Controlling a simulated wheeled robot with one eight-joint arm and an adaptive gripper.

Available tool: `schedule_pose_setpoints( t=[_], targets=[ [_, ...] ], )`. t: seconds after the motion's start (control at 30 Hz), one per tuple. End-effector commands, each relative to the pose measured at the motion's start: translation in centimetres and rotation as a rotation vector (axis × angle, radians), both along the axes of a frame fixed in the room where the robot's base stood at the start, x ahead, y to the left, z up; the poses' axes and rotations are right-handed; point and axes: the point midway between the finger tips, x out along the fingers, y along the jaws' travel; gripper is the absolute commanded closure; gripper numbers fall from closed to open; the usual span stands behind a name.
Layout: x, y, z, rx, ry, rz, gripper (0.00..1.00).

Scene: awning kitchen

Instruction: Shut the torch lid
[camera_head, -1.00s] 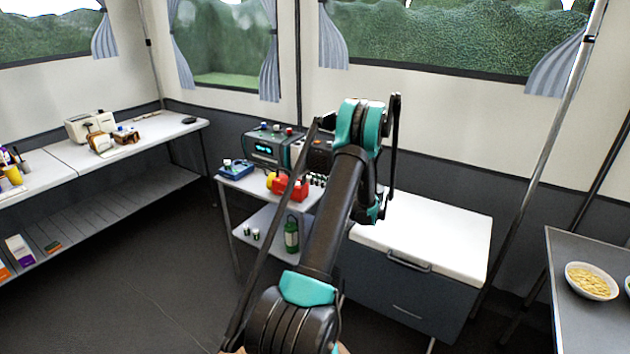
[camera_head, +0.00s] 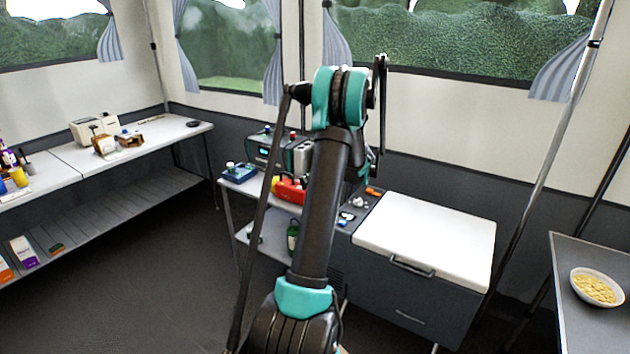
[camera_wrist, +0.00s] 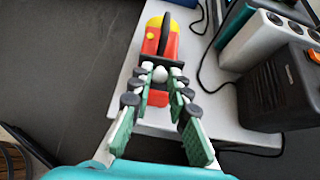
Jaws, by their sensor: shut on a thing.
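The torch (camera_wrist: 152,42) is red with a yellow front and a black handle. It lies on the pale cart top in the wrist view, and its red and yellow body (camera_head: 289,192) shows left of my arm in the head view. My gripper (camera_wrist: 161,76) is over the torch's near end, its green-padded fingers closed in on both sides. A white rounded piece and a red part (camera_wrist: 159,98), which looks like the torch lid, show between the fingers. How far the lid stands open is hard to tell. My gripper is hidden behind my arm in the head view.
A grey device (camera_head: 264,148) stands behind the torch, and a blue box (camera_head: 238,174) lies left of it. A dark box (camera_wrist: 276,90) stands to the right in the wrist view, with cables nearby. A white-lidded cooler (camera_head: 428,235) is right of the cart.

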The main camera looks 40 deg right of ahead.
Motion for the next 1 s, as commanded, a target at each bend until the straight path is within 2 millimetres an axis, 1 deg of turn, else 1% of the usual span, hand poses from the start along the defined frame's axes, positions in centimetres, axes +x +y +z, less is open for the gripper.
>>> schedule_pose_setpoints(
  t=[0.17, 0.47, 1.0],
  targets=[
    [1.1, 0.7, 0.5, -0.071, 0.151, 0.003, 1.0],
    [2.9, 1.5, 0.5, -0.192, 0.409, 0.004, 1.0],
    [5.7, 2.7, -0.8, -0.403, 0.864, 0.003, 1.0]
  ],
)
